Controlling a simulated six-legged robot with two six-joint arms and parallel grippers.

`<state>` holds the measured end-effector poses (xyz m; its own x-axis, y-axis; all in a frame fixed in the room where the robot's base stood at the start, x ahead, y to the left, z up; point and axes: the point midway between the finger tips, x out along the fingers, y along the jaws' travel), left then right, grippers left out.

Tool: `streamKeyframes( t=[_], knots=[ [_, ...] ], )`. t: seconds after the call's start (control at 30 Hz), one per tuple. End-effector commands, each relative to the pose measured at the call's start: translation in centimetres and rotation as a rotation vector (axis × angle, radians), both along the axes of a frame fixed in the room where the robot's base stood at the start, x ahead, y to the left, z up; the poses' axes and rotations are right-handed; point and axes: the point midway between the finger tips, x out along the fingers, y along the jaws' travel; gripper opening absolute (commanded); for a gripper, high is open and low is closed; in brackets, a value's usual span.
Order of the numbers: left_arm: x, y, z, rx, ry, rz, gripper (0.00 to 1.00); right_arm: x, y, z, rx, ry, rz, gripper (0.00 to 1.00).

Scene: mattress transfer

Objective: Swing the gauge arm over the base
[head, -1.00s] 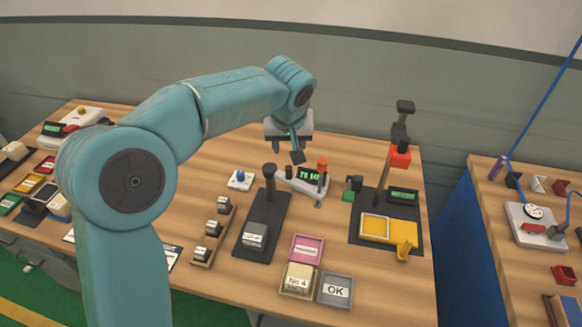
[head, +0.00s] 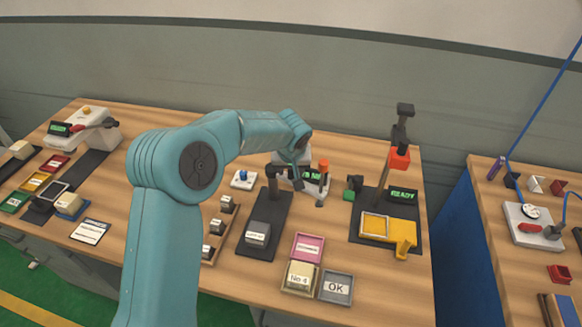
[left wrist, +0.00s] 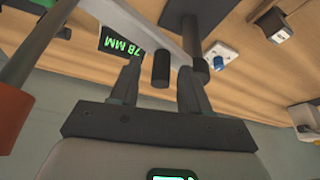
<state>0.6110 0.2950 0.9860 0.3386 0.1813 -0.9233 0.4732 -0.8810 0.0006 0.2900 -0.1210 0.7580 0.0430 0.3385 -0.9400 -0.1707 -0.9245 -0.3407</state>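The gauge arm (head: 314,188) is a pale bar with a green "MM" display and an orange knob (head: 323,166), just right of the dark base (head: 264,245). The base has an upright black post (head: 272,184) and a labelled grey block (head: 257,233). My left gripper (head: 297,180) is at the gauge arm, right of the post. In the left wrist view, its open fingers (left wrist: 160,85) stand on either side of a short black peg (left wrist: 161,66) on the pale gauge arm (left wrist: 150,42); I see gaps beside the peg. The display (left wrist: 120,37) reads 78 MM. My right gripper is not in view.
Pink (head: 307,247) and grey (head: 336,287) trays lie in front, right of the base. A dark stand with a yellow tray (head: 403,232) and a READY display is at right. Small blocks in a rack (head: 214,229) stand left of the base. A blue-knobbed box (head: 243,179) is behind.

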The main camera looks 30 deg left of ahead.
Motion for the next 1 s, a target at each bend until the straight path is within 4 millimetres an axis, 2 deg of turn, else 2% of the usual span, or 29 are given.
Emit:
streamKeyframes(
  t=[0.03, 0.13, 0.57, 0.8, 1.0],
  knots=[
    [0.0, 0.0, 0.0, 0.0, 0.0, 0.0, 0.33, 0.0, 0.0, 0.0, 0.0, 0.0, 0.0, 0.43],
    [0.0, 0.0, 0.0, 0.0, 0.0, 0.0, 0.01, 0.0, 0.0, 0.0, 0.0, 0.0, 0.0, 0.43],
    [-0.4, 0.1, -0.1, 0.0, 0.001, -0.048, 0.0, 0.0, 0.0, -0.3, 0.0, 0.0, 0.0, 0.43],
    [-1.4, 0.4, -0.1, 0.001, 0.0, -0.2, 0.0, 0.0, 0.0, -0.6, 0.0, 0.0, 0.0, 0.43],
    [-2.5, 0.9, 0.1, 0.0, 0.001, -0.381, 0.0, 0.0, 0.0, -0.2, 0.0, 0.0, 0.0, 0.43]
  ],
)
